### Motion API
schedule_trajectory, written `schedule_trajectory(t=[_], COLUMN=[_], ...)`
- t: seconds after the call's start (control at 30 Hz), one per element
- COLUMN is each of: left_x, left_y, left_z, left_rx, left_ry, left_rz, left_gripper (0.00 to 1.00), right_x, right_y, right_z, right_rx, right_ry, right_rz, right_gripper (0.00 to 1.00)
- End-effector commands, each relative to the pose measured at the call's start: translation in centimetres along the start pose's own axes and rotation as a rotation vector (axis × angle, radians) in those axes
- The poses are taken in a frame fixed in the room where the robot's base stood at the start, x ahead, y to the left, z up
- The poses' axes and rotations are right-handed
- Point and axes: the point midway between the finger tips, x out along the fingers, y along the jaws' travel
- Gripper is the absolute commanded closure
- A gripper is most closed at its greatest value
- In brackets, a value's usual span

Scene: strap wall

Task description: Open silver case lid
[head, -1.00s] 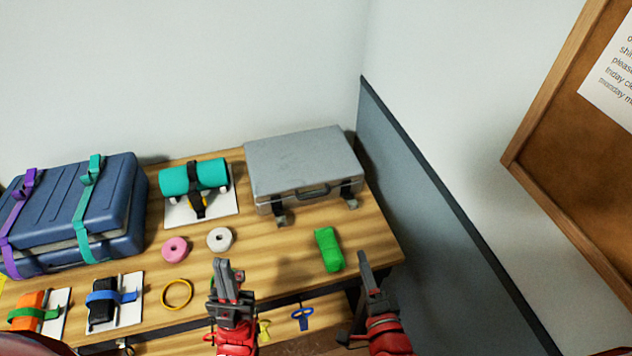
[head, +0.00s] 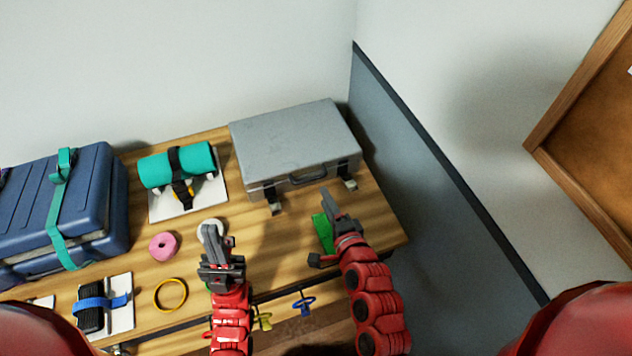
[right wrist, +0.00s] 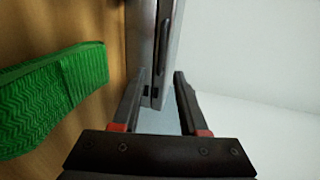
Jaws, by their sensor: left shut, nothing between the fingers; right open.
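The silver case (head: 295,145) stands at the back right of the table with its lid down. Its handle (head: 308,175) is on the front face, and a left latch (head: 275,207) and a right latch (head: 349,184) stick out below the front edge. My right gripper (head: 335,207) is open in front of the case near the right latch. In the right wrist view, the case's edge (right wrist: 160,60) shows ahead between the open fingers (right wrist: 163,80); I cannot tell whether they touch it. My left gripper (head: 212,238) is shut and empty, left of the case's front.
A white roll (head: 211,226) is behind my left gripper, with a pink roll (head: 163,246) nearby. A teal roll (head: 178,166) lies left of the case. A grey wall panel (head: 420,170) stands close on the right.

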Motion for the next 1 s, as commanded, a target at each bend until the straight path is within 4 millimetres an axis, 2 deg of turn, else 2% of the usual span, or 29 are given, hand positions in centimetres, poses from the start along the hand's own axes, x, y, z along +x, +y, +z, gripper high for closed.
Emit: schedule_trajectory(t=[0.03,0.2,0.4,0.8,0.87,1.0], left_x=[0.1,0.2,0.3,0.3,0.3,0.3], left_y=[0.0,0.0,0.0,0.0,0.0,0.0], left_z=[0.0,0.0,-0.1,-0.1,-0.1,-0.1], left_rx=[0.000,0.000,0.000,0.000,0.000,0.000], left_ry=[0.000,0.000,0.000,0.000,0.000,0.000], left_rz=[0.000,0.000,0.000,0.000,0.000,0.000], left_gripper=[1.00,1.00,1.00,1.00,1.00,1.00], right_x=[1.2,4.5,7.0,7.8,7.8,7.8], right_y=[-0.3,-0.2,-0.1,0.0,0.0,0.0], right_z=[0.0,0.0,0.0,0.0,0.0,0.0], right_rx=[-0.001,0.000,0.000,0.001,0.001,0.001], right_ry=[0.001,0.000,0.000,0.001,0.001,0.001], right_rz=[-0.005,-0.002,-0.001,0.000,-0.001,-0.001], right_gripper=[0.57,0.57,0.57,0.57,0.66,0.91])
